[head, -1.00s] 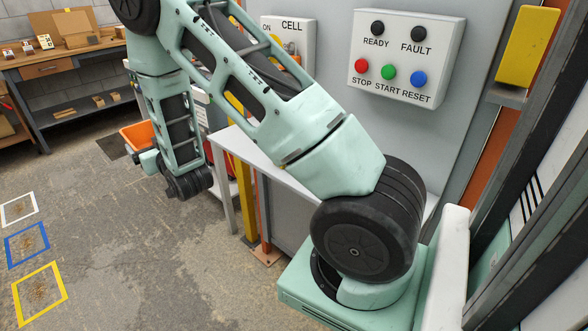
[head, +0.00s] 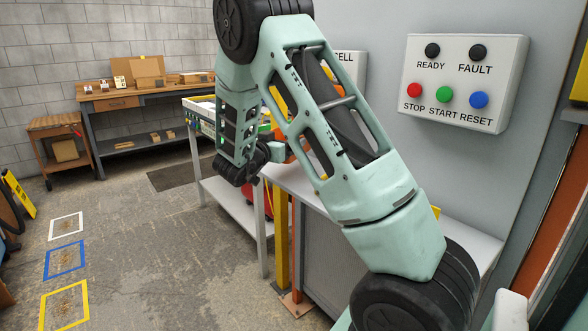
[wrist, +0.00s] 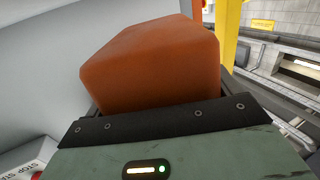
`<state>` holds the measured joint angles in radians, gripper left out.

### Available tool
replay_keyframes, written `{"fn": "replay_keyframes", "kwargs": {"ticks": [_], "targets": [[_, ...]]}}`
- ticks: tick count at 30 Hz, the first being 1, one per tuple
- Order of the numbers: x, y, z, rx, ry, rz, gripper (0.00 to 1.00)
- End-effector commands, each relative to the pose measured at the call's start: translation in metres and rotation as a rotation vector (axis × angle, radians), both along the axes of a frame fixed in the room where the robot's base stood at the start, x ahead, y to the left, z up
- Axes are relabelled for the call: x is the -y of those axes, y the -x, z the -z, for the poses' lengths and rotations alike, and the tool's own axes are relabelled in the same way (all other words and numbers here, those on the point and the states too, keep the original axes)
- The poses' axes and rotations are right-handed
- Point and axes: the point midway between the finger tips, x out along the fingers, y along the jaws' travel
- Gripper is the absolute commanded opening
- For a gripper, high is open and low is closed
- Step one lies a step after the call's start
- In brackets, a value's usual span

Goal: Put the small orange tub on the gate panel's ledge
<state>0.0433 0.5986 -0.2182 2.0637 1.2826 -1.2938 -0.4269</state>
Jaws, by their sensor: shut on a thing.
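The small orange tub (wrist: 150,65) fills the upper middle of the wrist view, held between the jaws of my gripper (wrist: 165,110). In the head view only a bit of orange (head: 279,146) shows beside my gripper (head: 273,153), mostly hidden by my arm. The grey gate panel (head: 385,90) carries a button box. A pale ledge-like surface (head: 478,243) runs below it, partly covered by my arm. A smaller grey ledge (head: 575,116) at the right edge has a yellow block above it. I cannot tell which one is the gate panel's ledge.
The button box (head: 465,85) sticks out from the panel. A yellow post (head: 281,240) and an orange post (head: 296,250) stand below the pale surface. A white-legged table (head: 228,200) stands left of them. A workbench (head: 130,105) is at the back left.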

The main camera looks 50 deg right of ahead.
Motion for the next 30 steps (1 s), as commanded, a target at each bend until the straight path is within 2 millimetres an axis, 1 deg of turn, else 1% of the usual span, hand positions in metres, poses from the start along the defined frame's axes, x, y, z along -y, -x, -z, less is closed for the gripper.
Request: {"fn": "replay_keyframes", "kwargs": {"ticks": [1,7,12,13,21,25,26,27,30], "targets": [[0.0,0.0,0.007,-0.003,0.0,0.0,0.66],[0.0,0.0,0.022,-0.002,0.0,-0.001,0.66],[0.0,0.0,0.046,-0.002,0.0,-0.001,0.66],[0.0,0.0,0.048,-0.002,0.0,-0.001,0.66],[0.0,0.0,0.05,0.002,0.001,-0.002,0.66],[0.0,0.0,0.054,0.001,0.001,-0.002,0.66],[0.0,0.0,0.054,0.001,0.001,-0.002,0.92],[0.0,0.0,0.053,0.001,0.0,-0.002,1.0],[0.0,0.0,0.053,0.001,0.0,-0.002,1.0]]}}
